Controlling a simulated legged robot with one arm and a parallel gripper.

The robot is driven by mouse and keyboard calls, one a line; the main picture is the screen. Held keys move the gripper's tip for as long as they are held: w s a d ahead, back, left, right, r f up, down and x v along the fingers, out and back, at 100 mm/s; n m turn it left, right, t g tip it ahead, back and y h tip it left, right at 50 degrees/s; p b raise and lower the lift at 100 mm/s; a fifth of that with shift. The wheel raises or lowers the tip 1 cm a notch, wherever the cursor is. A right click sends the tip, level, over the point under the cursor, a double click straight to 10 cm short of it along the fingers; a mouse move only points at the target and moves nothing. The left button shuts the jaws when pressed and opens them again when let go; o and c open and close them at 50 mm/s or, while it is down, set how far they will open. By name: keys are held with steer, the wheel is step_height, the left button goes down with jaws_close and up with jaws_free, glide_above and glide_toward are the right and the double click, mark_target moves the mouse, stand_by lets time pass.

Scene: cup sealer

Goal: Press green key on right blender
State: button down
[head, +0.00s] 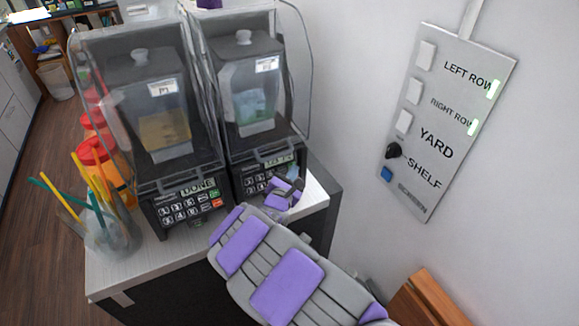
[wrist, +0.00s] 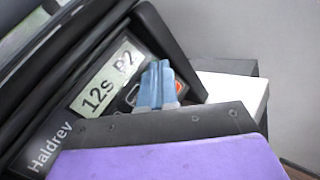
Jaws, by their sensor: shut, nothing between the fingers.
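The right blender (head: 250,105) stands on the counter, with a clear jug of pale greenish contents inside its clear cover. Its front panel has a small display and a keypad (head: 255,185). In the wrist view its display (wrist: 108,80) reads "12S P2". My gripper (head: 290,187) is at the right side of this keypad. Its light-blue fingertips (wrist: 156,82) are shut and empty, over the keys. An orange-red key (wrist: 180,87) shows just right of them. The green key is hidden behind my gripper. I cannot tell whether the fingertips touch the panel.
The left blender (head: 150,110) stands close beside it, its display reading "DONE". A cup of colored straws (head: 105,230) and red-lidded containers (head: 98,155) are at the left. A wall panel (head: 445,120) with switches hangs at the right. The counter (head: 120,270) ends right of the blenders.

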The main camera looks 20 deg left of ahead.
steer(key=shift+d+r, duration=0.25)
steer(key=shift+d, duration=0.6)
steer(key=shift+a+f, duration=0.2)
steer(key=shift+a, duration=0.45)
steer(key=shift+w+a, duration=0.2)
steer(key=shift+a, duration=0.05)
steer(key=shift+d, duration=0.35)
steer(key=shift+a, duration=0.15)
